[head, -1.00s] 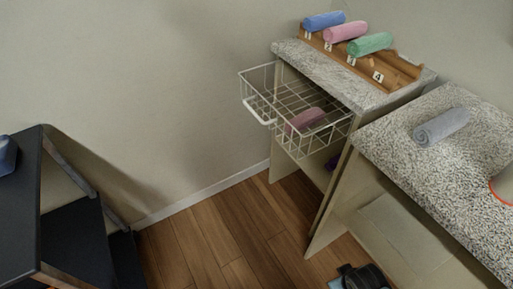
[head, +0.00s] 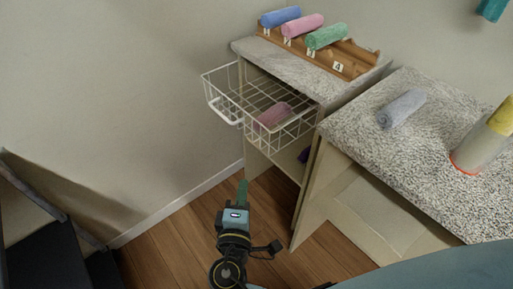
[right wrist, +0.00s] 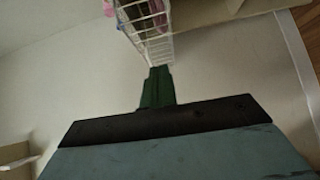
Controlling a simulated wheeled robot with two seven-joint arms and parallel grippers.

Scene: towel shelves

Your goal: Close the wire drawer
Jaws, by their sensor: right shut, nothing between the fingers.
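The white wire drawer (head: 228,98) is pulled out of the shelf unit under the speckled top and juts to the left. A mauve rolled towel (head: 272,115) lies inside it. My right gripper (head: 242,188) is shut and empty, below and in front of the drawer, apart from it. In the right wrist view the green fingers (right wrist: 157,88) are together and point up toward the drawer's wires (right wrist: 150,35). My left gripper is not in view.
A wooden rack (head: 330,55) with blue, pink and green rolled towels stands on the shelf top. A grey towel (head: 402,108) and a yellow-topped cylinder (head: 485,138) are on the right counter (head: 440,175). Dark steps (head: 45,245) stand at lower left. Wood floor (head: 185,235) is clear between.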

